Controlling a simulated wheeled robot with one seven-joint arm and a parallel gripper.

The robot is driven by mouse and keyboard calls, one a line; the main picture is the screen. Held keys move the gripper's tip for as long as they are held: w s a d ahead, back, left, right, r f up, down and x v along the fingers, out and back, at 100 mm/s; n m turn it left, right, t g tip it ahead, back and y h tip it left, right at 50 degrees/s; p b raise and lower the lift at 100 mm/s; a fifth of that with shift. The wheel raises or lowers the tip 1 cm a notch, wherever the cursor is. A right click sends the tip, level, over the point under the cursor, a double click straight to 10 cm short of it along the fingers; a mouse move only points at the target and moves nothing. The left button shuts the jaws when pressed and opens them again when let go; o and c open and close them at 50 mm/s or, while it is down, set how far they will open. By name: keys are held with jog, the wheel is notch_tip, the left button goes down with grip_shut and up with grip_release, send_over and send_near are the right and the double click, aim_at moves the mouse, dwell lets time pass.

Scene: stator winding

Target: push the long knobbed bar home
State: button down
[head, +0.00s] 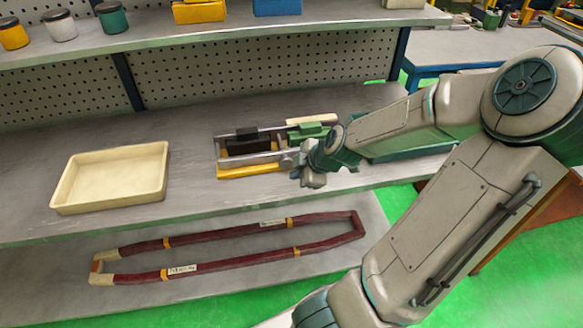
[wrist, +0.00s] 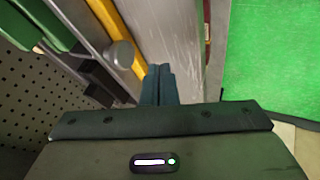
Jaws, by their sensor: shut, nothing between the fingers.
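The long knobbed bar is a grey metal bar along the near side of a small fixture on the bench. Its round grey knob (head: 287,161) is beside my gripper (head: 308,179) in the head view. The knob also shows in the wrist view (wrist: 120,53), up and left of my fingertips (wrist: 158,72). My fingers are shut together with nothing between them. They look apart from the knob in the wrist view. The fixture has a yellow base (head: 250,171), a black block (head: 246,146) and a green block (head: 308,131). My wrist hides part of its right end.
A cream tray (head: 112,203) stands on the bench at left. A green tray (head: 410,147) lies behind my arm at right. A long dark red coil (head: 225,228) lies on the lower shelf. The bench between the cream tray and the fixture is clear.

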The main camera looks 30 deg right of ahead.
aim_at(288, 159)
jog(key=shift+b+x, duration=0.3)
jog(key=shift+x, duration=0.8)
jog(key=shift+w+d+r, duration=0.1)
jog(key=shift+w+d, duration=0.2)
jog(key=shift+w, duration=0.6)
jog(key=shift+w+d, duration=0.35)
jog(key=shift+w, duration=0.5)
jog(key=shift+w+d, duration=0.15)
jog(key=shift+w, duration=0.45)
jog(key=shift+w+d, duration=0.15)
jog(key=shift+w, duration=0.4)
jog(key=shift+r, duration=0.1)
